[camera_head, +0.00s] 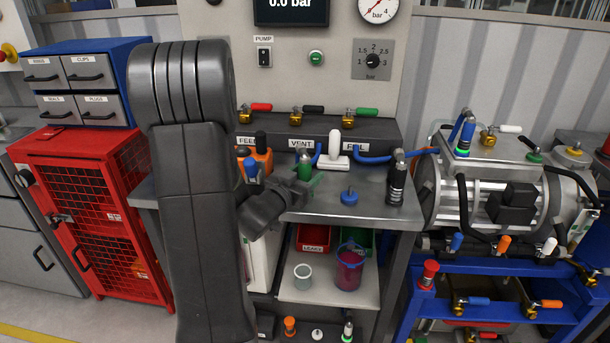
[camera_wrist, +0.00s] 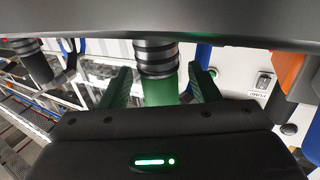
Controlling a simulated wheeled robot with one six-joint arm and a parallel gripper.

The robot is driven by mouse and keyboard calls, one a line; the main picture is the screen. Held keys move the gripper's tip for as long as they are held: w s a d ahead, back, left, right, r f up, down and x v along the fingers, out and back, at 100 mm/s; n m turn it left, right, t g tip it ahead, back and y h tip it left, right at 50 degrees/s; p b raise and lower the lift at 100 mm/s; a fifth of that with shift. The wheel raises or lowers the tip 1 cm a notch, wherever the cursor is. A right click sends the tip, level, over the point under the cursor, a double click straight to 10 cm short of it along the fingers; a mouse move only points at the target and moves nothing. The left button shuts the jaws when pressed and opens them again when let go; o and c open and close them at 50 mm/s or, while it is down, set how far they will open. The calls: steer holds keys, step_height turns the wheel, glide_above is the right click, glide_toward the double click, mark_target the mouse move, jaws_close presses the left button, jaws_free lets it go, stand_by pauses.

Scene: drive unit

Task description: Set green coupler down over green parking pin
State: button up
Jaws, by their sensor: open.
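The green coupler (camera_head: 304,170) stands upright on the grey bench top, in front of the valve block. In the wrist view the green coupler (camera_wrist: 160,88), with its black ribbed section, lies between my two fingers. My gripper (camera_head: 304,186) is open around it, with a visible gap on each side in the wrist view (camera_wrist: 161,86). The green parking pin does not show apart from the coupler; whether it is inside the coupler I cannot tell.
A blue-capped piece (camera_head: 349,197) and a black coupler (camera_head: 397,180) stand to the right on the bench (camera_head: 360,216). A blue-topped piece (camera_head: 251,170) and an orange one (camera_head: 262,158) stand close on the left. A blue hose (camera_head: 375,158) runs behind.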

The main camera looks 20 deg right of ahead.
steer(key=v, duration=1.3)
steer(key=shift+s+a+b, duration=0.25)
steer(key=shift+a+b, duration=0.1)
steer(key=shift+d, duration=0.1)
steer(key=x, duration=1.3)
steer(key=shift+w+d+p, duration=0.25)
steer(key=shift+d+p, duration=0.05)
steer(key=shift+p, duration=0.1)
steer(key=shift+a, duration=0.15)
